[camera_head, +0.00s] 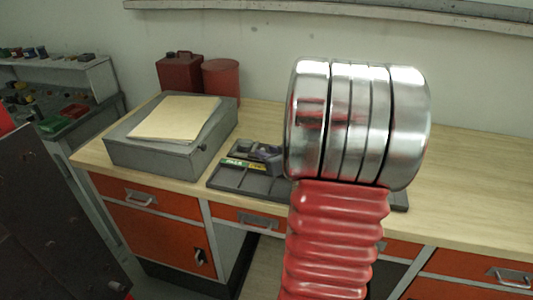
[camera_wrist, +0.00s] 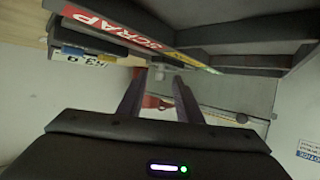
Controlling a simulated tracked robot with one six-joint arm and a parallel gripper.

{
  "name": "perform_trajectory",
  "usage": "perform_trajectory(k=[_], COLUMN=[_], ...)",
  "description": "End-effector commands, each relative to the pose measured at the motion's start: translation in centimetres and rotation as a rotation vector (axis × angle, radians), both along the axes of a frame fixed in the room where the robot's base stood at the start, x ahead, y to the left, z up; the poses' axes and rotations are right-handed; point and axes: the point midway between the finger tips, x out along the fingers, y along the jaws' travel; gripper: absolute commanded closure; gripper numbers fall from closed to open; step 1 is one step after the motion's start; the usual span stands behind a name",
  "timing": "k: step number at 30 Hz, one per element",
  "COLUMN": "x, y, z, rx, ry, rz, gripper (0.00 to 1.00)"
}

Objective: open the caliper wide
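I cannot make out a caliper in either view. My gripper (camera_wrist: 158,78) shows in the wrist view with its two dark fingers apart, and I see nothing clearly held between them. Close by in the wrist view is a dark grey divided tray (camera_wrist: 250,47) with a red strip reading "SCRAP" (camera_wrist: 112,27). In the head view a dark tray (camera_head: 228,180) lies on the workbench (camera_head: 470,185), with dark items and green and yellow labels at its back. My arm hides the tray's right part and my gripper there.
A grey box (camera_head: 160,155) with a tan sheet (camera_head: 175,118) on top stands left of the tray. A red can (camera_head: 180,73) and a red cylinder (camera_head: 221,80) stand behind it. The bench right of my arm is clear. Orange drawers are below.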

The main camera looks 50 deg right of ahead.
Motion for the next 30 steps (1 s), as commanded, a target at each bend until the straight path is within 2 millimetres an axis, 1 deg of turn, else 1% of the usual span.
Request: perform_trajectory(k=[3,11,24,30], x=[0.41,0.44,0.43,0.42], y=[-0.09,-0.09,-0.08,-0.1], z=[-0.17,-0.16,-0.16,-0.14], rx=[0.001,0.0,0.0,0.0], ry=[0.0,0.0,0.0,0.0], rz=[0.001,0.001,0.001,0.0], gripper=[0.68,0.68,0.99,1.0])
